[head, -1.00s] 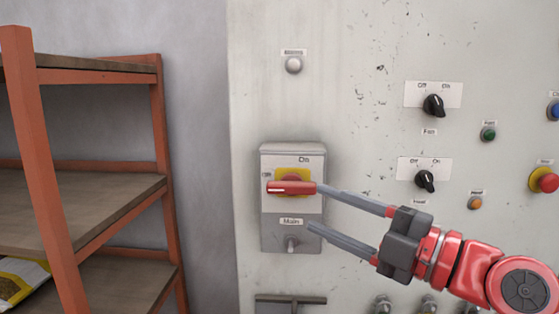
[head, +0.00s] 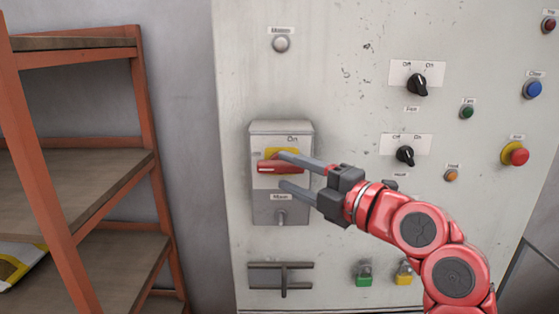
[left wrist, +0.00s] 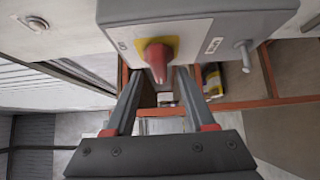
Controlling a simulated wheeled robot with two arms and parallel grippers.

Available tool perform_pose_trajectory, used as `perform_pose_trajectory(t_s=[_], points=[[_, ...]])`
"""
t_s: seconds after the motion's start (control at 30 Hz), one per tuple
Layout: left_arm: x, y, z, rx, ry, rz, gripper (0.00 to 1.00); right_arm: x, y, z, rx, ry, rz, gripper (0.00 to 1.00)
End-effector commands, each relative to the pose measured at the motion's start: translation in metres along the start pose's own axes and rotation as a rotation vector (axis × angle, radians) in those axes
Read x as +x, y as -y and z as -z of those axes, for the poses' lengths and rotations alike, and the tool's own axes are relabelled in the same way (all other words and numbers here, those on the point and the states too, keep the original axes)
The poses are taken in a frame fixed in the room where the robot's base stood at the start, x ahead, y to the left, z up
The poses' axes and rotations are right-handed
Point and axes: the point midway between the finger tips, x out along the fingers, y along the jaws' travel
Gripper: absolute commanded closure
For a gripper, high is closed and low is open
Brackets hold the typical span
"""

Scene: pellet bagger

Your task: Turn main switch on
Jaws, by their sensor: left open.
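The main switch is a grey box (head: 262,213) on the cabinet front, with a red handle (head: 272,168) on a yellow plate. The handle lies level, its free end pointing left to the Off side; "On" is printed at upper right. My left gripper (head: 283,171) is open at the switch, one finger above the handle's right part and one below it. In the left wrist view the red handle (left wrist: 157,60) shows between and just beyond the open fingertips (left wrist: 160,75). I cannot tell whether either finger touches it. My right gripper is out of view.
Two black Off/On knobs (head: 417,84) and several coloured buttons, including a red one on yellow (head: 515,154), sit right of the switch. A T-shaped handle (head: 282,280) and green and yellow padlocks (head: 364,275) are below. An orange-framed shelf (head: 145,110) stands left.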

Motion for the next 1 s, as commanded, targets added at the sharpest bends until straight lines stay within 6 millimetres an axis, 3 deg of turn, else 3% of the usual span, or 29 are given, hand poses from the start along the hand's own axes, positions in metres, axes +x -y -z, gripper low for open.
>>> perform_pose_trajectory(t_s=[0.2,0.57,0.87,1.0], points=[[0.027,-0.001,0.000,0.000,-0.001,-0.001,0.45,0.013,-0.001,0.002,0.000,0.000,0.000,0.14],[0.032,0.001,0.000,0.000,0.000,0.000,0.45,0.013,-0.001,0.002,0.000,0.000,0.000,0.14],[0.032,0.001,0.000,0.001,0.000,0.001,0.99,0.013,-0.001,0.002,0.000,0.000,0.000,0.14],[0.032,0.001,-0.001,0.001,0.002,0.000,1.00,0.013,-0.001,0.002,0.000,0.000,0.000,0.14]])
